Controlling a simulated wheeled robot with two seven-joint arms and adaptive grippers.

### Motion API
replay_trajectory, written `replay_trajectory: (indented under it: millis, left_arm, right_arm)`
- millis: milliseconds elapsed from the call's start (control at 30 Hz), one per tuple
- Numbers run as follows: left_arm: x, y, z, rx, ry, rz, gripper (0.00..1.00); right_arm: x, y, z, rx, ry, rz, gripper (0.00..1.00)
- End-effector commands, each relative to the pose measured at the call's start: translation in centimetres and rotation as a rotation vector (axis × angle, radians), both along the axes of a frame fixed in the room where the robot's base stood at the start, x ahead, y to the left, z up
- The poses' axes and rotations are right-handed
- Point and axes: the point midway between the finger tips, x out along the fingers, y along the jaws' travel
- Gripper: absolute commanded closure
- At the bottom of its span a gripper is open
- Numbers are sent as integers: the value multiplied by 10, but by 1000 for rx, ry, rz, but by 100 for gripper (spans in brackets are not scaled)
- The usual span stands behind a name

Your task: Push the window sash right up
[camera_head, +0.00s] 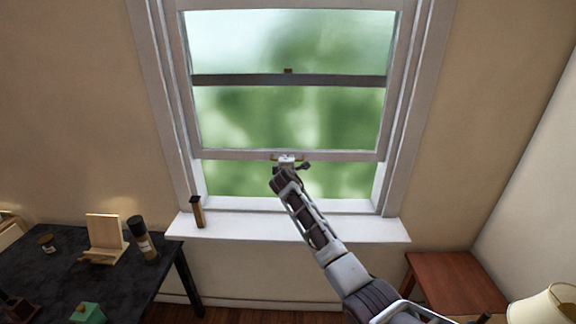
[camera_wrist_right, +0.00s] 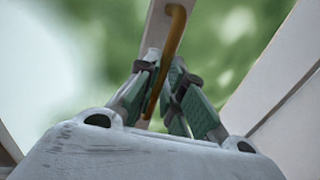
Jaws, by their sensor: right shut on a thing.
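The window sash (camera_head: 240,154) is raised part way, with an open gap between its bottom rail and the sill. A small brass-coloured handle (camera_wrist_right: 173,50) is on the sash's bottom rail and passes between my fingers in the wrist view. My right gripper (camera_head: 288,162) is at the middle of the bottom rail, shut on this handle. The right gripper's green-padded fingers also show in the wrist view (camera_wrist_right: 160,95). My left gripper is not in view.
A dark upright block (camera_head: 197,212) stands on the left of the white sill (camera_head: 260,226). A black table (camera_head: 55,270) at the left holds a wooden stand (camera_head: 104,236), a dark bottle (camera_head: 142,238) and a green object (camera_head: 87,313). A reddish-brown table (camera_head: 452,284) and lamp (camera_head: 545,304) are at the right.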

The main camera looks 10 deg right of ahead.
Motion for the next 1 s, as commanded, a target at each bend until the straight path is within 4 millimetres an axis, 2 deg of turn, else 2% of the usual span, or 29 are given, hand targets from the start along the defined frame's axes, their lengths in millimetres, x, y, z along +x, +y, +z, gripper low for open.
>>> replay_trajectory:
  millis: [33,433,467,600,1000]
  left_arm:
    - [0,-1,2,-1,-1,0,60]
    - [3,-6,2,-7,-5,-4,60]
    - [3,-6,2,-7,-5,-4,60]
    - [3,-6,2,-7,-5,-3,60]
    - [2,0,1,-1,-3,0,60]
  right_arm:
    - [1,-1,6,-1,-6,0,100]
    - [1,-1,6,0,-5,0,100]
    - [1,-1,6,0,-5,0,87]
    - [1,0,4,-1,-3,0,69]
    - [0,0,2,0,0,0,68]
